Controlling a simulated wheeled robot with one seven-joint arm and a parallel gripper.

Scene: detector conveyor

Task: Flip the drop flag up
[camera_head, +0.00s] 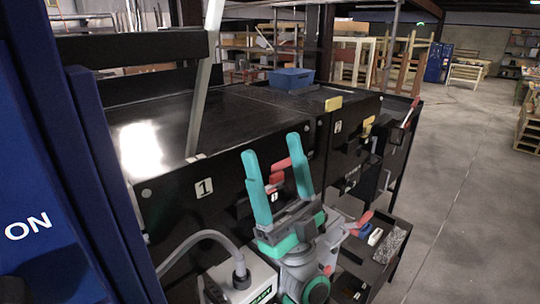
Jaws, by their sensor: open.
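My gripper (273,148) has two teal fingers pointing up and spread apart, with nothing held between them. It is in front of the black conveyor's side panel (170,213). A small red piece (280,171) shows between the fingers against the panel, partly hidden by them. Another red piece (411,110) stands tilted at the far right end of the conveyor, well apart from my gripper. I cannot tell which of these is the drop flag, and no label names it.
A white "1" plate (203,189) is on the side panel. Yellow pieces (333,103) and a blue bin (291,78) are on the conveyor farther along. A grey post (206,80) rises by it. A low shelf with small items is at lower right. The concrete floor (465,190) at right is clear.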

